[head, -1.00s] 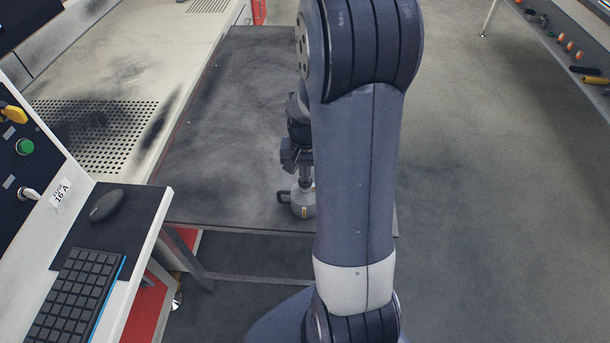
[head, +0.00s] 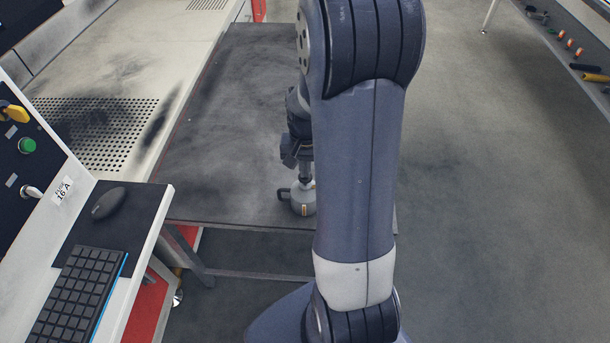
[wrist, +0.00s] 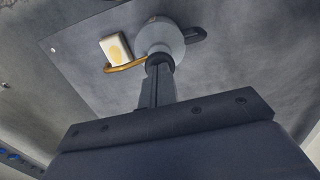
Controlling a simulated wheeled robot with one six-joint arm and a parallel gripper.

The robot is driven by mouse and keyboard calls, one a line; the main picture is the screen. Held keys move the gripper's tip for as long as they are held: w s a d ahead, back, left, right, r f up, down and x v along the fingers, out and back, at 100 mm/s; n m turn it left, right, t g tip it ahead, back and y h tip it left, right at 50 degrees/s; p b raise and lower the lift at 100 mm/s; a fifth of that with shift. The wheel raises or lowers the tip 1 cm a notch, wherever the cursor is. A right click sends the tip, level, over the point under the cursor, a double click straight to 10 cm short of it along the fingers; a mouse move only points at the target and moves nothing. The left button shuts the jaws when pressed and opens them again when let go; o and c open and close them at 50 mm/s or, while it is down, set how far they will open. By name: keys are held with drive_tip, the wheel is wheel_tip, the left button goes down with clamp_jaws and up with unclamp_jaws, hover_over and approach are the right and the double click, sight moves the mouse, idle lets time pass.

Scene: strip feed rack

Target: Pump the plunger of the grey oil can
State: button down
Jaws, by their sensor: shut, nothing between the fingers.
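The grey oil can (head: 303,207) stands upright near the front edge of the dark table, partly hidden behind my arm in the head view. Its dark handle (head: 283,195) points left. In the wrist view I look down on the round can (wrist: 177,39), with a brass-coloured spout (wrist: 126,67) on one side and the dark handle (wrist: 197,35) on the other. My gripper (wrist: 158,62) is shut and empty, its fingertips over the middle of the can's top. The fingertips hide the plunger, and I cannot tell whether they touch it.
A small white and yellow block (wrist: 116,48) lies beside the spout in the wrist view. The table (head: 235,120) is otherwise mostly clear. A bench with a keyboard (head: 78,295), a mouse (head: 109,203) and a control panel stands at the left.

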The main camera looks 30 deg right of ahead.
drive_tip(key=shift+f, duration=0.1)
drive_tip(key=shift+f+b, duration=0.55)
drive_tip(key=shift+f, duration=0.05)
drive_tip(key=shift+r+p, duration=1.25)
drive_tip(key=shift+r, duration=0.3)
drive_tip(key=shift+s, duration=0.15)
